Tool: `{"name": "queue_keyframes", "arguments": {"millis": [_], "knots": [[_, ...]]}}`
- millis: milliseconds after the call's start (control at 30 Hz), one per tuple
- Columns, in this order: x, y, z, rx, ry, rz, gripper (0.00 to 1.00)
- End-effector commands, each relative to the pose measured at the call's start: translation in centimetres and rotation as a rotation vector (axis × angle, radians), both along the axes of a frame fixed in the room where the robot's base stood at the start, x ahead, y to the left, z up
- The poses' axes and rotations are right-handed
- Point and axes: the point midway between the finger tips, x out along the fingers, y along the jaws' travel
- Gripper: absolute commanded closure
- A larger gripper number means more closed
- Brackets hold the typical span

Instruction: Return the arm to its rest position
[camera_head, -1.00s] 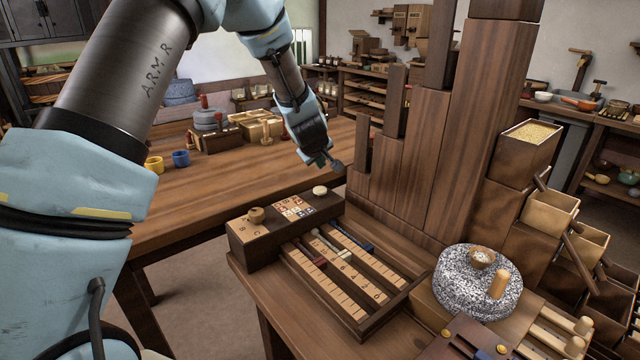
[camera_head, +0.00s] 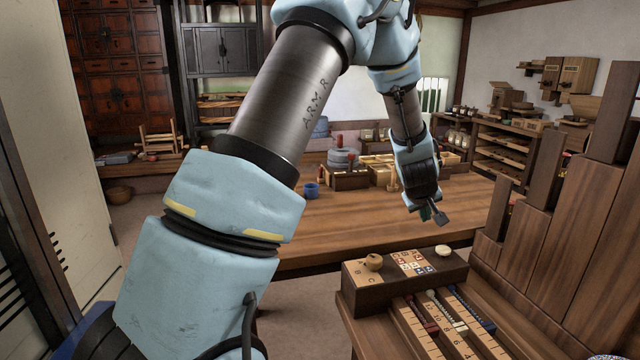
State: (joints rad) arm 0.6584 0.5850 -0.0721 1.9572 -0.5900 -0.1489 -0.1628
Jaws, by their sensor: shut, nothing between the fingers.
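My arm (camera_head: 284,100) rises from the lower left, bends at the top and hangs down toward the middle right. My gripper (camera_head: 434,215) points downward at its end, shut and empty.
Stepped wooden boards (camera_head: 545,240) stand at the right. A quern stone (camera_head: 342,158), wooden boxes and a blue cup (camera_head: 311,190) sit on the table. Shelves (camera_head: 500,150) and dark cabinets (camera_head: 118,70) line the back. Floor shows at the left.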

Motion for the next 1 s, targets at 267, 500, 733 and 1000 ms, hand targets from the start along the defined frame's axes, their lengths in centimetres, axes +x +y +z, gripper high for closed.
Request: {"name": "queue_keyframes", "arguments": {"millis": [267, 500, 733, 1000], "knots": [[-4.4, 19.4, 5.3, 0.234, 0.138, -0.068, 1.00], [-13.2, 32.3, 7.3, 0.399, 0.304, -0.112, 1.00], [-18.5, 37.3, 7.9, 0.468, 0.398, -0.134, 1.00], [-19.0, 37.7, 7.8, 0.474, 0.407, -0.138, 1.00]]}}
